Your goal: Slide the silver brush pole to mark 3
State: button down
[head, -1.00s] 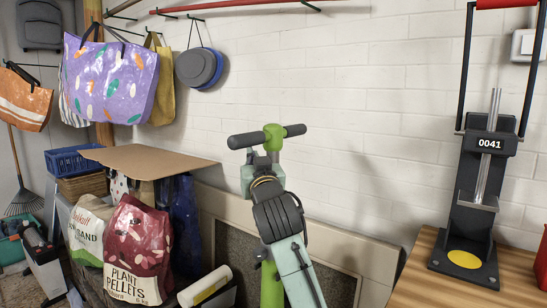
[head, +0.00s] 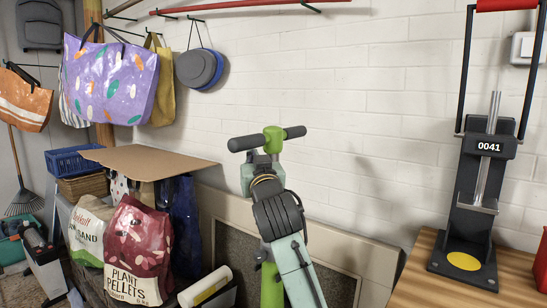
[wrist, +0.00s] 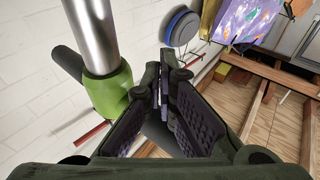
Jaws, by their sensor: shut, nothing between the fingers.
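A silver pole (wrist: 92,32) shows large at the upper left of the wrist view, with a green collar (wrist: 105,92) and a dark grip at its end. In the head view, a green T-shaped top (head: 272,138) with two black grips seems to be its handle end. My arm hides the shaft below it there. A green part (head: 270,288) shows lower down beside my arm. My gripper (wrist: 168,78) is shut and empty. Its fingers are beside the pole and collar, not around them. I see no number marks on the pole.
A wooden bench (head: 408,285) at the right carries a black stand (head: 484,215) labelled 0041. Plant pellet sacks (head: 140,245) and a cardboard sheet (head: 145,160) are at the left. Bags (head: 110,80) hang on the wall. A pale wall (head: 340,120) is behind the handle.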

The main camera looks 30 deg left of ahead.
jog(key=shift+r+p, duration=5.1)
jog(key=shift+r, duration=2.3)
notch_tip(320, 180, up, 4)
jog(key=shift+f, duration=0.15)
jog(key=b+v, duration=0.4)
jog(key=v, duration=0.8)
jog(key=shift+f, duration=0.45)
